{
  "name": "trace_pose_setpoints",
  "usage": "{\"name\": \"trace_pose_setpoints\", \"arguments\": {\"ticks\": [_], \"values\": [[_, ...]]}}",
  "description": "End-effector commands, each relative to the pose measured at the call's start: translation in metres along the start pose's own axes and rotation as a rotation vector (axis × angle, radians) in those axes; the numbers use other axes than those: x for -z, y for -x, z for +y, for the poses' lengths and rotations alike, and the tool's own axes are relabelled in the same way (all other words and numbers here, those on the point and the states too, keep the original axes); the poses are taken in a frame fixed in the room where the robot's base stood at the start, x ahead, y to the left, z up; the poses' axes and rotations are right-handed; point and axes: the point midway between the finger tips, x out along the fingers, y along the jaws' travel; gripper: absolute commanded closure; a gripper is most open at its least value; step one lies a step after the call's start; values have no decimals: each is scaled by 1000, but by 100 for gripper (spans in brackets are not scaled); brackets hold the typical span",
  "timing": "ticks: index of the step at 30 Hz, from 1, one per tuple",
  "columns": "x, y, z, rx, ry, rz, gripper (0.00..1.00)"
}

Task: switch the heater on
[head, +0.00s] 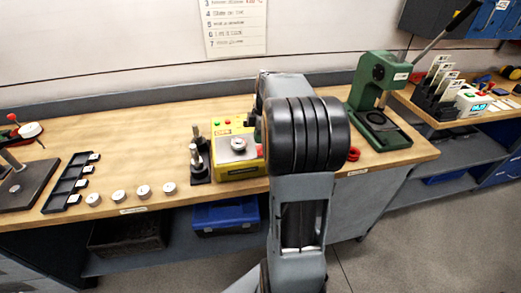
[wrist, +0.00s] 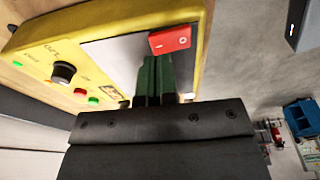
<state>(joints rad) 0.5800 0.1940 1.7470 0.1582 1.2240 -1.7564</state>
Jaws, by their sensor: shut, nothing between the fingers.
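The heater is a yellow box (head: 225,172) on the bench, left of my arm in the head view, with a round metal piece (head: 238,144) on its top plate. In the wrist view the heater's yellow body (wrist: 110,22) fills the upper left, with a black knob (wrist: 63,73) and small green and red buttons on its panel. A red rocker switch (wrist: 170,40) with white marks sits at the edge of the pale plate. My gripper (wrist: 154,65) is shut and empty, its dark green fingertips right at the switch. I cannot tell whether they touch. My arm hides the gripper in the head view.
A black stand with metal posts (head: 199,172) is close left of the heater. A green press (head: 372,85) stands to the right. Several small round pieces (head: 118,196) and a black rack (head: 66,190) lie on the left bench. Bare wood lies between.

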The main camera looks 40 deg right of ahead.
Motion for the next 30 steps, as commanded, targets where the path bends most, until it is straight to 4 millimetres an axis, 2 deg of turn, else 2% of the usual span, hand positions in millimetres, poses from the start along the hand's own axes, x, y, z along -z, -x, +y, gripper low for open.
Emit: {"name": "trace_pose_setpoints", "arguments": {"ticks": [30], "values": [[-2,-16,0,1,0,0,100]]}}
